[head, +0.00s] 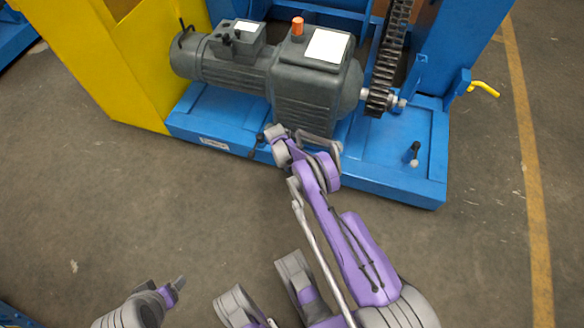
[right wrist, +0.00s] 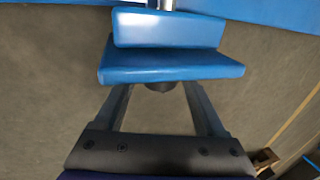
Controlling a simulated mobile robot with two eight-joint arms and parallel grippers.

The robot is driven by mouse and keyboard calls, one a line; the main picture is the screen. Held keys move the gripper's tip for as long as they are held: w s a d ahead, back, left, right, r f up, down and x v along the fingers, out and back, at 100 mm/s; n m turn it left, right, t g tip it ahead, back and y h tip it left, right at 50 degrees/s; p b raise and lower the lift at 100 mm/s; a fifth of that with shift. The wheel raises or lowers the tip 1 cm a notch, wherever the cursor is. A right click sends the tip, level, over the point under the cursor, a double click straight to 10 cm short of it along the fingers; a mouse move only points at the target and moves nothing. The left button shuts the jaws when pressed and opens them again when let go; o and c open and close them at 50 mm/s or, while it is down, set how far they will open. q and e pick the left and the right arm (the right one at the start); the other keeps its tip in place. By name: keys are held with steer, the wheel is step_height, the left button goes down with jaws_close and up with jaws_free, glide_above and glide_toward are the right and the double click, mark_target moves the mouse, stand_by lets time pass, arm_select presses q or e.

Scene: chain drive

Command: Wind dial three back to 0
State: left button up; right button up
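I cannot make out a numbered dial in either view. In the head view my right gripper (head: 302,139) is at the front of a dark grey motor and gearbox (head: 312,85), close above the blue base's front edge. In the right wrist view its two grey fingers (right wrist: 160,105) stand apart, with their tips hidden by a blue stepped part (right wrist: 170,62). A small dark round thing (right wrist: 159,86) shows between the fingers, apart from both. My left gripper (head: 176,286) is low at the left, over bare floor; its fingers are too small to read.
The blue base (head: 390,165) carries the motor, a toothed sprocket (head: 379,101) and a chain (head: 391,45). A small black knob (head: 414,150) stands on its right part. A yellow panel (head: 130,60) stands at the left. The floor (head: 100,215) in front is clear.

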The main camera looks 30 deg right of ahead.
steer(key=shift+o, duration=0.4)
steer(key=p+v, duration=0.2)
steer(key=v, duration=0.9)
